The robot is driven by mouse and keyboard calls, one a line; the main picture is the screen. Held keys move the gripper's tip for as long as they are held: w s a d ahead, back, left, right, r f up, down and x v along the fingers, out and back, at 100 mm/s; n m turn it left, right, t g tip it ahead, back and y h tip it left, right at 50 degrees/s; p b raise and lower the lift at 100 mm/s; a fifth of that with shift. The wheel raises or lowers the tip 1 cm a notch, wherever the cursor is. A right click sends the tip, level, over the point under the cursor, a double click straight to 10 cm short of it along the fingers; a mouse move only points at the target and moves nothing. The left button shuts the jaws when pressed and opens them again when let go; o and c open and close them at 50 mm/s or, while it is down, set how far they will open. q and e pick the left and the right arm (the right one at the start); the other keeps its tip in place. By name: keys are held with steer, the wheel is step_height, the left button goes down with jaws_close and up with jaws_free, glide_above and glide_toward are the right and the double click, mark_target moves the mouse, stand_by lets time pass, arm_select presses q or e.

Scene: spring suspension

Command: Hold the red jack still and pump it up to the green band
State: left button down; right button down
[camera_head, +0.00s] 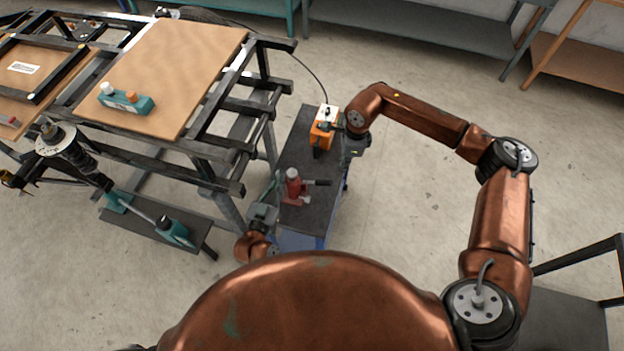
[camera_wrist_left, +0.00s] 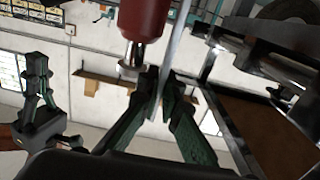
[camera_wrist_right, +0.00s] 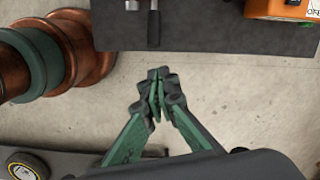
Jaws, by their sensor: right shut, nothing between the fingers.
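The red jack (camera_head: 293,185) stands upright on the dark top of a small cart, with a black handle (camera_head: 319,182) pointing right. My left gripper (camera_head: 270,200) is low on the left of the jack. In the left wrist view its fingers (camera_wrist_left: 160,78) have a narrow gap, with a pale strip showing through it. The jack's red body (camera_wrist_left: 143,18) and metal end are beside the fingertips, not between them. My right gripper (camera_head: 345,150) is shut and empty beside the orange box; its fingertips (camera_wrist_right: 158,80) meet in the right wrist view. I cannot make out the green band.
An orange box (camera_head: 322,134) with a white top is at the back of the cart top (camera_head: 325,205). A workbench (camera_head: 185,60) carrying a teal tool (camera_head: 126,100) stands left. A black spring strut (camera_head: 70,150) and a low teal-ended stand are nearer. Floor right of the cart is clear.

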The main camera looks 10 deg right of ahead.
mark_target(328, 181)
steer(key=shift+w+a+f, duration=0.1)
steer(key=shift+a+f, duration=0.15)
steer(key=shift+a, duration=0.35)
steer(key=shift+w+a+f, duration=0.1)
steer(key=shift+a+f, duration=0.2)
steer(key=shift+a, duration=0.3)
steer(key=shift+w+a+f, duration=0.1)
steer(key=shift+a+f, duration=0.15)
steer(key=shift+a, duration=0.35)
steer(key=shift+a+f, duration=0.2)
steer(key=shift+f, duration=1.55)
steer(key=shift+a+f, duration=0.15)
steer(key=shift+f, duration=1.7)
